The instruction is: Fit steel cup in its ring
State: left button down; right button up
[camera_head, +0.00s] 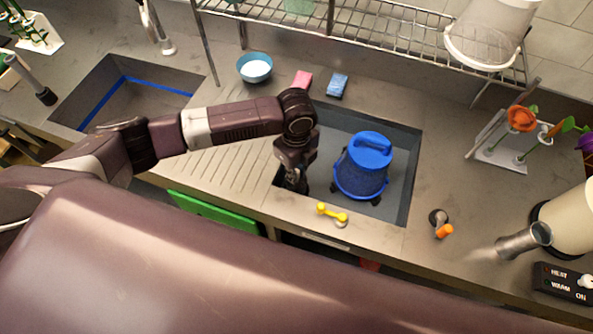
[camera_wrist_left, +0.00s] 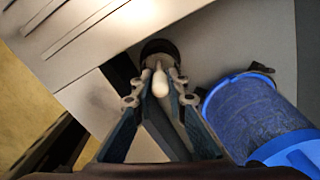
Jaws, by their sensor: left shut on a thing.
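My left gripper (camera_head: 294,182) points down into the left end of the grey sink, just left of an upturned blue bucket. In the left wrist view its fingers (camera_wrist_left: 160,90) are closed around a slim pale piece with a rounded end (camera_wrist_left: 160,82). A dark round thing (camera_wrist_left: 160,48) shows just beyond the fingertips; I cannot tell whether it is joined to the pale piece. I cannot pick out the cup's ring with certainty. A flared steel cylinder (camera_head: 522,241) shows at the right, against a cream body; I cannot tell whether it is the cup. My right gripper is not seen.
The blue bucket (camera_head: 362,168) stands close to the gripper and also shows in the left wrist view (camera_wrist_left: 255,115). A yellow tool (camera_head: 332,213) lies at the sink's front edge. A blue bowl (camera_head: 254,67) and two sponges sit behind. A wire rack (camera_head: 385,28) spans the back.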

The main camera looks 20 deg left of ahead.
pick_arm(q)
jog(key=shift+f, duration=0.4)
jog(key=shift+f, duration=0.35)
jog(key=shift+f, duration=0.1)
dwell(0.4)
jog(key=c, duration=1.8)
grip_release()
notch_tip(320, 180, up, 12)
jog(key=shift+s+f, duration=0.1)
